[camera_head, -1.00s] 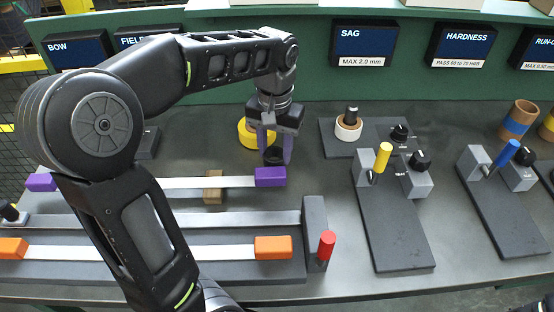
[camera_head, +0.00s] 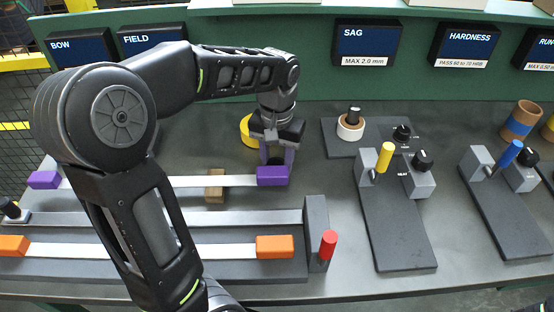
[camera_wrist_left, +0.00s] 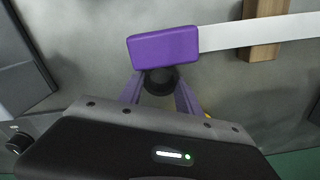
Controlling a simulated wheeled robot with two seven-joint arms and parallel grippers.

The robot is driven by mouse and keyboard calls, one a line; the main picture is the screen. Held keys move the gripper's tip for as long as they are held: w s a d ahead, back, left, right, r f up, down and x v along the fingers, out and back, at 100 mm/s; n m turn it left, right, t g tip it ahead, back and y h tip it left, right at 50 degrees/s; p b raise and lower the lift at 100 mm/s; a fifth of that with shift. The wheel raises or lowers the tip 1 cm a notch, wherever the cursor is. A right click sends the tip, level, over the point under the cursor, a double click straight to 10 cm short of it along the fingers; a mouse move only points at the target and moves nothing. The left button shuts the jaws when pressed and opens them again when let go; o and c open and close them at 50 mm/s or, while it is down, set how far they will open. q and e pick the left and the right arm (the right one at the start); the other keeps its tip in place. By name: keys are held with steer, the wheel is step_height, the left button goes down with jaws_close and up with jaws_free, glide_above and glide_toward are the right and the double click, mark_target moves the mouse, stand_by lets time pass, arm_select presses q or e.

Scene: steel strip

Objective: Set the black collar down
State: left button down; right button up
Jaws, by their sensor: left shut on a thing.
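My left gripper (camera_head: 276,157) points down behind the right-hand purple block of the purple-ended strip. It is shut on the black collar (camera_wrist_left: 160,81), a small dark ring between its purple fingers in the left wrist view. In the head view the collar is mostly hidden by the fingers and the purple block (camera_head: 272,175). In the wrist view the purple block (camera_wrist_left: 163,47) is very close to the collar; I cannot tell if they touch, nor whether the collar rests on the bench. My right gripper is not in view.
A steel strip (camera_head: 115,182) with purple ends crosses a wooden block (camera_head: 215,187). A yellow ring (camera_head: 247,130) is just behind the gripper. An orange-ended strip (camera_head: 150,249) and a red-handled post (camera_head: 328,243) are in front. Gauge fixtures (camera_head: 398,225) stand right. Bench between is clear.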

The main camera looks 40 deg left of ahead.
arm_select(q)
steer(key=c, duration=0.8)
jaws_free()
steer(key=shift+c, duration=0.2)
step_height(320, 180, up, 8)
steer(key=shift+f, duration=0.15)
